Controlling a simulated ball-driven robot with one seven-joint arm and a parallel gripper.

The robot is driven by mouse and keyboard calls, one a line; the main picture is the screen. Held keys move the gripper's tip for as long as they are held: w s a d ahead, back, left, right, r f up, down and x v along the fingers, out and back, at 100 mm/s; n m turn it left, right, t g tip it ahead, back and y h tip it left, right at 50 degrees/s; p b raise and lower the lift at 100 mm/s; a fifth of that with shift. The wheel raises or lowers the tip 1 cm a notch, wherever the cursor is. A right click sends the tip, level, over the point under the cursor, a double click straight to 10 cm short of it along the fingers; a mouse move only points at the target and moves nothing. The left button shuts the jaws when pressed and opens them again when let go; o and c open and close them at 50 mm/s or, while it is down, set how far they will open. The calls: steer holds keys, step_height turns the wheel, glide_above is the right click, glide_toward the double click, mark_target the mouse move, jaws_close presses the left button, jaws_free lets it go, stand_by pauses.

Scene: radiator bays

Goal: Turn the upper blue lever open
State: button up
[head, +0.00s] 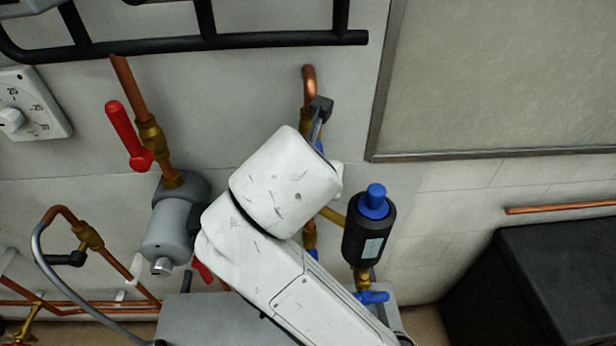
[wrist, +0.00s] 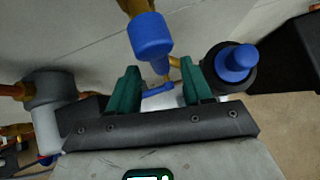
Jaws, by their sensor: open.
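The upper blue lever (wrist: 151,36) looms large in the wrist view, on a brass fitting at the top edge. In the head view only a sliver of blue (head: 319,147) shows beside my white arm, which hides my gripper and most of that valve. A smaller lower blue lever (wrist: 158,90) shows farther off between the fingers.
A black cylinder (head: 368,235) with a blue cap stands right of my arm, close to the right finger. A red lever (head: 125,132) and grey pump body (head: 168,232) are on the left. A black radiator rail (head: 200,43) runs above. A dark box (head: 550,275) stands lower right.

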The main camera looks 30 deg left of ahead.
steer(key=v, duration=0.6)
stand_by(0.4)
steer(key=s+d+f+m+g, duration=0.2)
steer(key=d+f+m+g, duration=0.2)
steer(key=d+f+m, duration=1.65)
steer(key=s+d+f+m+g+h, duration=0.1)
steer(key=s+d+f+m, duration=0.5)
steer(key=s+d+m, duration=0.4)
steer(key=s+d+f+m+g+h, duration=0.2)
steer(key=s+d+f+m, duration=0.5)
steer(key=s+d+m, duration=0.3)
steer(key=d, duration=0.3)
steer(key=shift+s+d+f+g, duration=0.2)
steer(key=shift+s+d+g, duration=0.05)
steer(key=shift+s+g, duration=0.1)
